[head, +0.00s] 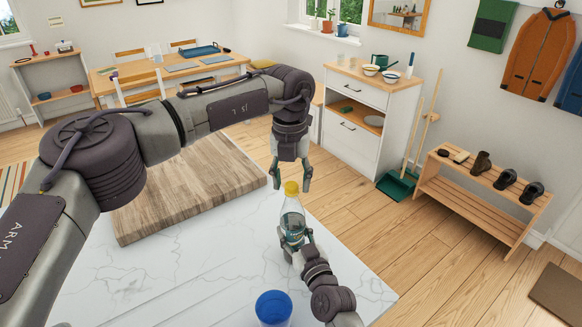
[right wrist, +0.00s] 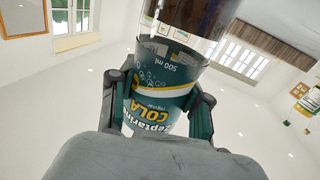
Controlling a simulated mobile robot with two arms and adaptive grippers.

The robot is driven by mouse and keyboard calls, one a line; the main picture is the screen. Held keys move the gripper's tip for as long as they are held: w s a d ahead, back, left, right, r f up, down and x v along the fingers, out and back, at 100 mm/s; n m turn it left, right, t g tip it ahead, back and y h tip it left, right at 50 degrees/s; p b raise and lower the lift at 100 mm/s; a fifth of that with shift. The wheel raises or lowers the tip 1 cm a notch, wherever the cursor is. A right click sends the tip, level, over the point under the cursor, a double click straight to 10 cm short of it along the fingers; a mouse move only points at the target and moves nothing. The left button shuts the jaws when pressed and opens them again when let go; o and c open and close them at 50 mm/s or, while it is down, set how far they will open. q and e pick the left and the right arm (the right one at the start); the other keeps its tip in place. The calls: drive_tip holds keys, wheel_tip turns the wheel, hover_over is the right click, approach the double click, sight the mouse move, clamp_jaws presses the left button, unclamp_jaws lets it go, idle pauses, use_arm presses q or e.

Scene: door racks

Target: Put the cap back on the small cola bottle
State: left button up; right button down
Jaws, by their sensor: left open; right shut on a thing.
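The small cola bottle (head: 292,222) has a clear upper part and a teal label. The right wrist view shows the bottle's green COLA label (right wrist: 165,92) between the two fingers. A yellow cap (head: 291,187) shows at the top of the neck; whether it is seated cannot be told. My left gripper (head: 291,184) points down over the bottle, open, with one finger to each side of the cap and gaps visible between.
A wooden board (head: 180,190) lies on the white marble counter (head: 190,265), left of the bottle. A blue round container (head: 273,307) stands at the front. The counter between them is clear. A white cabinet (head: 357,115) and shoe rack (head: 482,190) stand beyond.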

use_arm(q)
drive_tip(key=shift+f, duration=0.15)
drive_tip(key=shift+c, duration=0.2)
clamp_jaws()
drive_tip(key=m, duration=0.5)
drive_tip(key=shift+o, duration=0.5)
unclamp_jaws()
wheel_tip(320, 180, up, 4)
drive_tip(key=shift+r, duration=0.25)
